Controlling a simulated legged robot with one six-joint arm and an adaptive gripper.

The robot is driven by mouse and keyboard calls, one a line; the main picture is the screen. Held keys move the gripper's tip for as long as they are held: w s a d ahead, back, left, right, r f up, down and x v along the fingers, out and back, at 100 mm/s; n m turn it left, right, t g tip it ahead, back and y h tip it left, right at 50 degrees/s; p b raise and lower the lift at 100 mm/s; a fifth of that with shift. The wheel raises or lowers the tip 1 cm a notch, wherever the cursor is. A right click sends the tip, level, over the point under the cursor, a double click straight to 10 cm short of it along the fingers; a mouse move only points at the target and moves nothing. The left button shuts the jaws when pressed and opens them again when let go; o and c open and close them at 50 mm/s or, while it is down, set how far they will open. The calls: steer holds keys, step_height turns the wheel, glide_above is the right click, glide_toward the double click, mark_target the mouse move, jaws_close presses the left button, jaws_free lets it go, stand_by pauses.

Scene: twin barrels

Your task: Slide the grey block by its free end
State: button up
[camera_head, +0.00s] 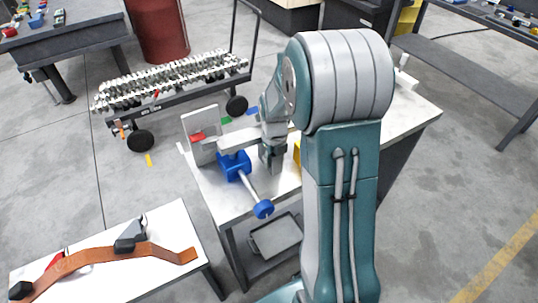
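A light grey upright panel (199,122) stands at the left end of the white workbench. A small red piece (197,137) shows against it. A blue clamp (234,166) with a metal rod and a blue round knob (263,209) sits in front of the panel, toward the bench's front edge. A pale grey bar (236,140) lies just above the clamp, beside my wrist; I cannot tell whether it is the grey block. My gripper (272,160) is low over the bench, right of the clamp. Its fingers are small and partly hidden, so their opening and any contact are unclear.
Green (225,120) and blue (251,111) pieces lie behind my wrist. A yellow thing (297,152) is partly hidden by my arm. A white table (150,225) with a brown strap stands front left. A loaded cart (175,80) and a red barrel (158,30) stand behind.

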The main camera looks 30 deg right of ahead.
stand_by(0.3)
steer(key=shift+s+d+f, duration=0.1)
steer(key=shift+s, duration=3)
steer(key=o, duration=1.2)
step_height(320, 180, up, 12)
steer(key=shift+w, duration=0.1)
